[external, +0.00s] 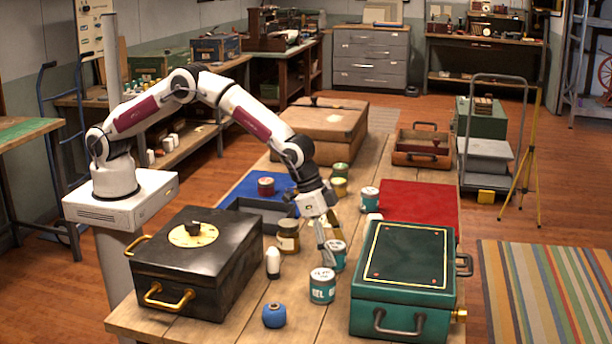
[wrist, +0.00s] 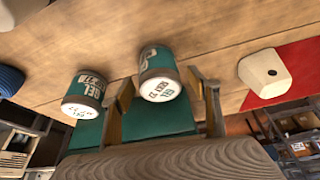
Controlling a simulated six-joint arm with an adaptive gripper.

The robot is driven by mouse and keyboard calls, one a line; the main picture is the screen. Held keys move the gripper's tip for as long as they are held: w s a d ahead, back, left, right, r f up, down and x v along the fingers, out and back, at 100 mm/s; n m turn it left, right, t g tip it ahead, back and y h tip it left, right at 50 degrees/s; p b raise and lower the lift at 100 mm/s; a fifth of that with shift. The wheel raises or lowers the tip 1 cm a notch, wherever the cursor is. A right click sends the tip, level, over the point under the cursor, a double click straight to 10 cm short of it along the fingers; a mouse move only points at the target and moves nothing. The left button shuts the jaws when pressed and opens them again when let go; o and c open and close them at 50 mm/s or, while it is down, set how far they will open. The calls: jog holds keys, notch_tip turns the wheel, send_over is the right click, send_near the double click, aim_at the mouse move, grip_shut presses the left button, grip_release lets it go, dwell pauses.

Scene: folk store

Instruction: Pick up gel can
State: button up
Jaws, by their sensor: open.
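A teal gel can with a white lid (external: 337,255) stands on the wooden table beside my gripper (external: 327,243), which is open and points down. In the wrist view this can (wrist: 160,78) lies between the fingertips of my gripper (wrist: 156,88), with a finger to each side. I cannot tell whether either finger touches it. A second gel can, lettered GEL (external: 322,287), stands nearer the front. It also shows in the wrist view (wrist: 84,94), outside the left finger.
A black case (external: 195,275) stands at left, a green case (external: 405,305) at right. A white bottle (external: 273,263), a brown jar (external: 288,236) and a blue ball-like object (external: 274,315) are near. A white block (wrist: 264,76) lies by the red mat (external: 420,205).

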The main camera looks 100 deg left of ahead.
aim_at(335, 245)
jog(key=shift+c, duration=0.2)
jog(key=c, duration=1.2)
jog(key=shift+r, duration=0.15)
jog(key=shift+r, duration=4.85)
